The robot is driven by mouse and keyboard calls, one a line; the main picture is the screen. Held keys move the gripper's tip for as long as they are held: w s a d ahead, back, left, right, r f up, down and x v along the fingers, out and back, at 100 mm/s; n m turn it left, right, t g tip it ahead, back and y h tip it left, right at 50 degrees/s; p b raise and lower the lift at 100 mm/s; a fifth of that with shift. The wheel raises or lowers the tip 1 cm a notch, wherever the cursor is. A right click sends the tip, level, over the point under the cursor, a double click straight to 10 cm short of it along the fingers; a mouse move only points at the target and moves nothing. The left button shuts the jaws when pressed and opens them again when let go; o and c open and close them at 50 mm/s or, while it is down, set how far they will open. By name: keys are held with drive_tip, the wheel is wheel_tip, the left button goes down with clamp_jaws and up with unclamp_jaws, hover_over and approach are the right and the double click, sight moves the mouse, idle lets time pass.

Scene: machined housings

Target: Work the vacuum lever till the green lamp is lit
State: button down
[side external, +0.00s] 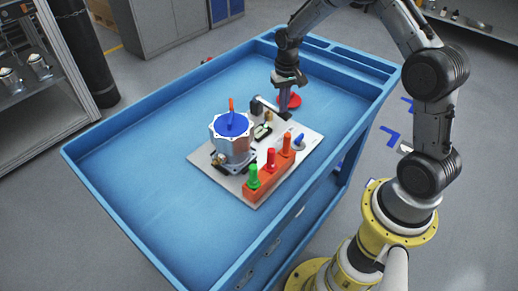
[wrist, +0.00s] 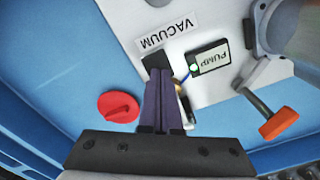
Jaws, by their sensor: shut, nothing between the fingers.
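My gripper (side external: 284,108) is shut and empty, pointing down at the far right edge of the grey plate. In the wrist view its fingers (wrist: 166,76) reach a black block (wrist: 156,62) beside the VACUUM label (wrist: 167,29). A black bar (side external: 266,105) lies close to the fingers in the side view; whether they touch is unclear. It may be the vacuum lever.
A silver housing with a blue top (side external: 232,138) stands on the plate (side external: 205,160). Green, red and orange pegs stand in an orange block (side external: 270,173) in front. A red disc (wrist: 118,106) lies beside the fingers. An orange-ended handle (wrist: 278,124) is at right. The blue tray's left is clear.

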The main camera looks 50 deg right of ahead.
drive_tip(key=shift+f, duration=0.2)
drive_tip(key=shift+r, duration=3.1)
drive_tip(key=shift+f, duration=0.15)
idle(1.3)
idle(0.5)
drive_tip(key=shift+r, duration=2.15)
